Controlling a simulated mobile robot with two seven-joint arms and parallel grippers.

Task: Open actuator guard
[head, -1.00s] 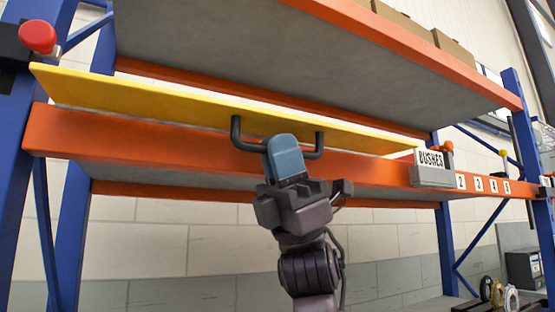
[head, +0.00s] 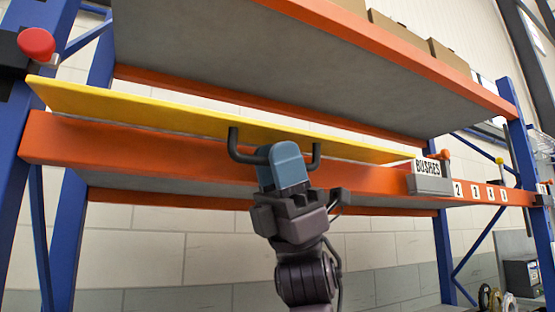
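The actuator guard appears to be the long yellow panel (head: 150,108) in the head view, lying along the shelf front just above the orange beam. A dark U-shaped handle (head: 236,150) is fixed to it. My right gripper (head: 286,163) comes up from below to the handle's crossbar. Its blue-grey finger covers the middle and right part of the bar. The other finger is hidden, so I cannot tell whether the grip is closed. My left gripper is not in view.
A red knob (head: 37,44) stands on the blue left upright (head: 40,130). A grey box marked BUSHES (head: 430,182) sits on the orange beam (head: 120,150) at the right, near the panel's end. An upper shelf (head: 290,75) hangs over the panel.

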